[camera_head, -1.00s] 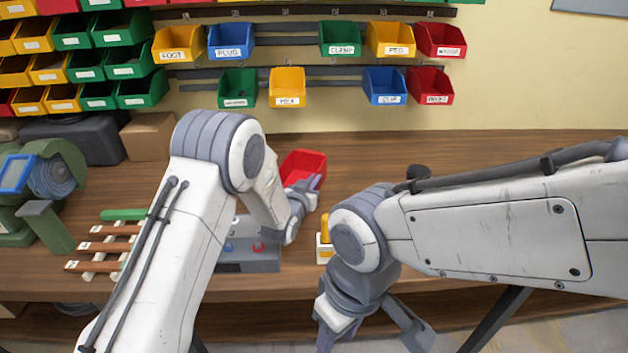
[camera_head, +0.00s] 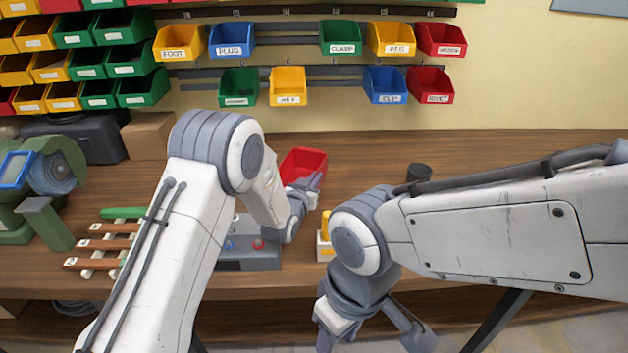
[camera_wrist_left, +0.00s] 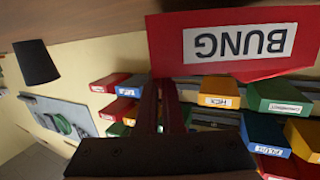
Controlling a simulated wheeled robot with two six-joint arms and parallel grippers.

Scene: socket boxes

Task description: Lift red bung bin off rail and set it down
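The red bung bin (camera_head: 302,161) is over the back half of the workbench, just beyond my left gripper (camera_head: 303,187). In the left wrist view, the bin's front with its white BUNG label (camera_wrist_left: 240,41) shows upside down. My left fingers (camera_wrist_left: 160,98) are close together there, at the near corner of the bin's rim, and look shut on its wall; their tips are hidden. In that view the bin's far edge is close to the brown bench top, but contact cannot be told. My right gripper (camera_head: 374,335) is open and empty, low at the bench's front edge.
Two wall rails (camera_head: 305,70) carry coloured bins. A grey box with buttons (camera_head: 250,258) and a small yellow-topped block (camera_head: 325,245) stand near the front. A black cylinder (camera_head: 419,173) stands at the right. Bench top around the bin's back and right is clear.

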